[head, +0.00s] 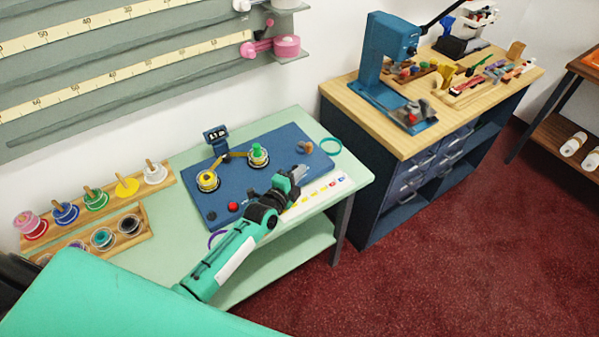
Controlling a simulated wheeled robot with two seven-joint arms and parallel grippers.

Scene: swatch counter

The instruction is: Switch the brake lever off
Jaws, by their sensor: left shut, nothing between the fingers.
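A blue board (214,208) lies on the pale green table and carries a small winding device. On it are a yellow-topped spool (207,180), a green-topped spool (257,155), a brass-coloured arm between them and a red button (233,206). My left gripper (298,172) is shut and empty over the board's front right part, just in front of that fitting. My right gripper is out of view.
A dark display (216,134) stands behind the board. Wooden racks of coloured spools (96,199) stand at the left. A white strip with coloured patches (318,195) and a green ring (331,146) lie at the right. A wooden bench (400,140) with a blue press stands beyond.

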